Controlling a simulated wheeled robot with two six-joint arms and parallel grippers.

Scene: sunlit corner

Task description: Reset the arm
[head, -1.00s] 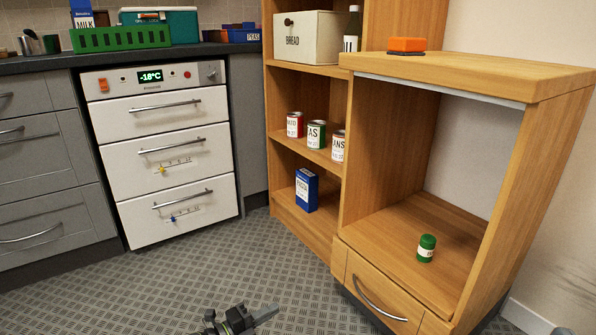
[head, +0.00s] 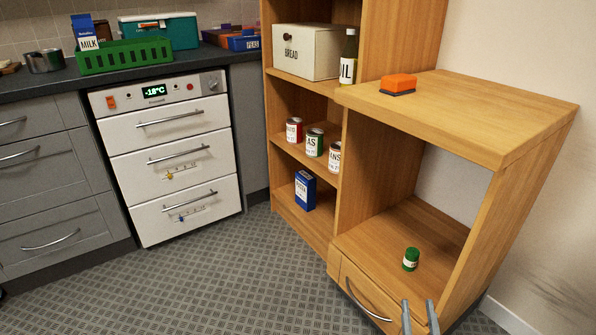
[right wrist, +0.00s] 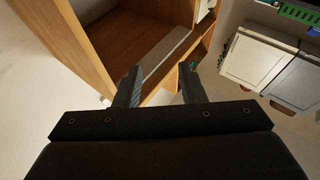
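My right gripper (head: 418,303) shows at the bottom right of the head view, in front of the wooden cabinet's drawer (head: 364,290). Its two grey fingers point up and stand apart, with nothing between them. In the right wrist view the same gripper (right wrist: 160,68) is open and empty, with wooden furniture beyond the fingers. My left gripper is not in view.
The wooden cabinet (head: 470,105) holds a green jar (head: 411,259) inside and an orange block (head: 398,83) on top. Shelves with cans (head: 314,143) and a bread box (head: 306,50) stand behind. A white freezer (head: 172,160) is left. The floor (head: 210,285) is clear.

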